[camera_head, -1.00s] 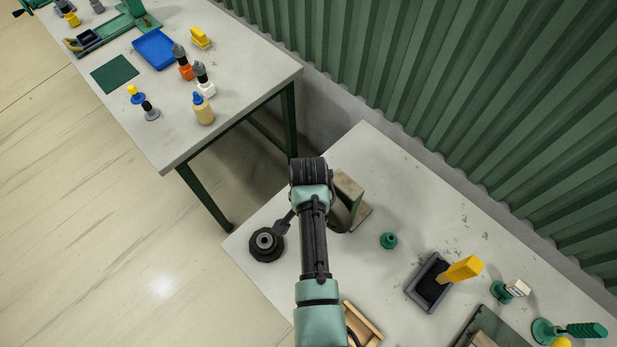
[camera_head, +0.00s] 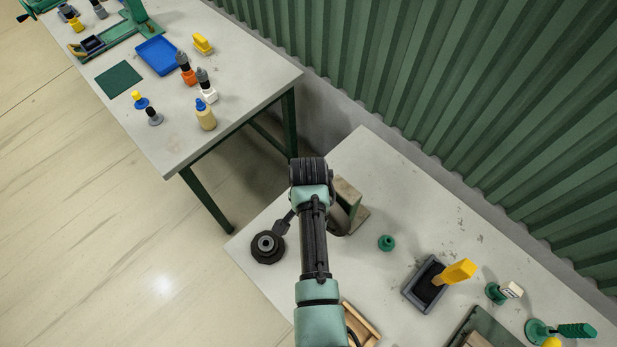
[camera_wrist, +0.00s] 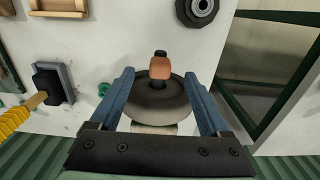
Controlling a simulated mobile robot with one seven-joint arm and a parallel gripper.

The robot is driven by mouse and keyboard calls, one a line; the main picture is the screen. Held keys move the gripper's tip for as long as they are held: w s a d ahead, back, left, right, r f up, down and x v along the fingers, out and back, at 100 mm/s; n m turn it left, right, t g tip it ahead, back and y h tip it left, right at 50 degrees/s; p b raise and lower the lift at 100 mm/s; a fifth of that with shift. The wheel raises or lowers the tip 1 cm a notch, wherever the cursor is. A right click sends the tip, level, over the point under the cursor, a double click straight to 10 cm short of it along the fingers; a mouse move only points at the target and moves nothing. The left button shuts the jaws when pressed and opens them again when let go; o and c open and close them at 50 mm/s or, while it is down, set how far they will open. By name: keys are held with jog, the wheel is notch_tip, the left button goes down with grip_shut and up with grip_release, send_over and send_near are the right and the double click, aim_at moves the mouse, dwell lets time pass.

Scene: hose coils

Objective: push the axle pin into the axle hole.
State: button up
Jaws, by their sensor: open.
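In the wrist view my gripper (camera_wrist: 158,76) is open, with its two blue fingers apart on either side of a copper-brown block with a dark end, which looks like the axle pin (camera_wrist: 160,68). The pin stands out over a dark round reel (camera_wrist: 155,104) lying between and beyond the fingers. I cannot tell whether the fingers touch either. The axle hole is not visible; the pin and reel may cover it. In the head view my arm hides the fingers and pin; a stand with a tan top (camera_head: 348,193) shows just right of my wrist.
A black round fitting (camera_head: 267,248) lies left of my arm; it also shows in the wrist view (camera_wrist: 200,8). To the right are a green knob (camera_head: 386,243), a grey bin with a yellow-handled brush (camera_head: 423,284) and a wooden tray (camera_head: 361,325). A corrugated green wall (camera_head: 450,110) runs behind.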

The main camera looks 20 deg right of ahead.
jog(key=shift+r+p, duration=0.35)
jog(key=shift+r, duration=0.1)
jog(key=shift+r, duration=0.1)
notch_tip(320, 180, up, 13)
jog(key=b, duration=0.2)
dwell(0.3)
jog(key=shift+w, duration=0.1)
dwell(0.9)
